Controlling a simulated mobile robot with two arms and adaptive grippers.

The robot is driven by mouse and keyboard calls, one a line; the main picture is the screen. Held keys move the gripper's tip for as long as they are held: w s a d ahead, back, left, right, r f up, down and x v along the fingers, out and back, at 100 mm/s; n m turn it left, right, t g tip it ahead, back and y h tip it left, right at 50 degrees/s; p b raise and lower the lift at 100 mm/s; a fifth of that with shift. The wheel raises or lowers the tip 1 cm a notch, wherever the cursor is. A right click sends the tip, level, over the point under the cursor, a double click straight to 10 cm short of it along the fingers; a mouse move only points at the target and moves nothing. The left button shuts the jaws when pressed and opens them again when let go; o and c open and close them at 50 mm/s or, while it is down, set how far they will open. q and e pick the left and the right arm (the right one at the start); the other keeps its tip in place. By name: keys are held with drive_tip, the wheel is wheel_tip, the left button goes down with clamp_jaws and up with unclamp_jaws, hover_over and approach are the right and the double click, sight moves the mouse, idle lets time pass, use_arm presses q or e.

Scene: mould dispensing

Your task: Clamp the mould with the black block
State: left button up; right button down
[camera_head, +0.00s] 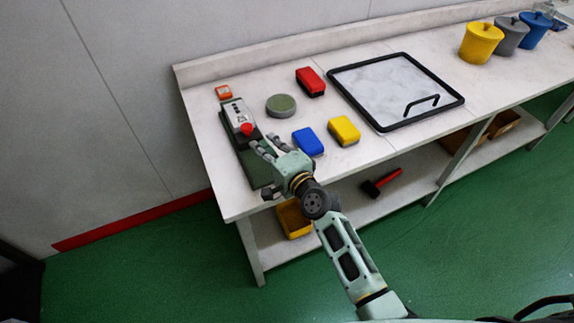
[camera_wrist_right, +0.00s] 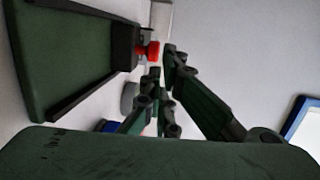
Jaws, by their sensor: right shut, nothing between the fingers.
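A dark green device (camera_head: 247,157) stands at the left end of the bench. A grey panel (camera_head: 238,117) with a red button (camera_head: 247,129) sits on its far part. In the right wrist view the device (camera_wrist_right: 60,60) fills the left side, with black bars along its edges and the red button (camera_wrist_right: 150,51) beside my fingertips. My right gripper (camera_head: 261,147) is shut and empty, just right of the device near the button; touching cannot be told. My left gripper is out of view.
A grey-green round tin (camera_head: 281,105) and red (camera_head: 311,82), blue (camera_head: 308,142) and yellow (camera_head: 344,130) blocks lie to the right. Beyond is a black-framed marble board (camera_head: 390,90). A small orange item (camera_head: 223,92) lies behind the device. A red-black hammer (camera_head: 382,182) lies on the lower shelf.

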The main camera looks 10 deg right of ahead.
drive_tip(key=shift+s+d, duration=0.25)
drive_tip(key=shift+s, duration=0.35)
drive_tip(key=shift+s+d+f, duration=0.1)
drive_tip(key=shift+s+f, duration=0.15)
drive_tip(key=s+d+f+n+g+h, duration=0.2)
drive_tip(key=s+d+f+n+g, duration=0.25)
drive_tip(key=s, duration=0.65)
drive_tip(key=s+d+f+n+g+h, duration=0.1)
drive_tip(key=s+d+n+g+h, duration=0.2)
drive_tip(key=s+d+n, duration=0.5)
drive_tip(key=s+d+f+n+g+h, duration=0.25)
drive_tip(key=s+d+g, duration=0.2)
drive_tip(key=s, duration=0.85)
wheel_tip(320, 180, down, 26)
drive_tip(key=s+d, duration=0.1)
drive_tip(key=s, duration=0.1)
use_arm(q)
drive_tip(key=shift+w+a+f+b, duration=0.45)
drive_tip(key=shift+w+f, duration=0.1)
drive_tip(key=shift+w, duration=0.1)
use_arm(e)
drive_tip(key=s+d+f+g, duration=0.2)
drive_tip(key=s+d+f, duration=0.1)
drive_tip(key=s+f, duration=1.3)
drive_tip(key=shift+s+d+f, duration=0.15)
drive_tip(key=shift+s+f, duration=0.15)
drive_tip(key=shift+s, duration=0.35)
